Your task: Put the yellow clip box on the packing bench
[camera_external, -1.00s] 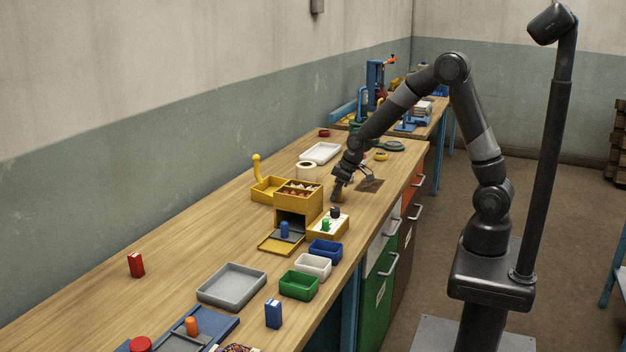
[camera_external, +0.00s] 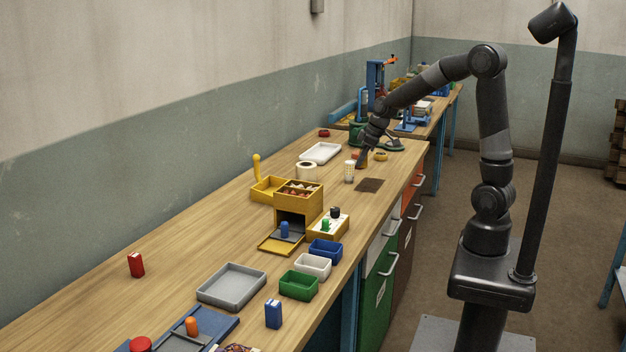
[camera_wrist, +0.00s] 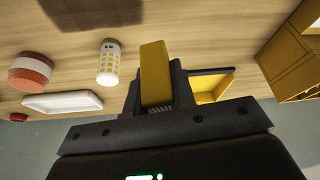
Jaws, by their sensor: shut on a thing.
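My gripper (camera_external: 363,160) is shut on a yellow box (camera_wrist: 155,72), which shows upright between the two fingers in the wrist view. I take it to be the yellow clip box. In the external view the gripper points down over the far part of the long wooden bench (camera_external: 200,215), and the box is hard to make out there. A second wooden bench (camera_external: 437,115) with blue legs stands beyond, at the back. I cannot tell from labels which one is the packing bench.
A yellow cabinet (camera_external: 298,205) stands nearer the camera. Blue fixtures (camera_external: 376,85) crowd the back.

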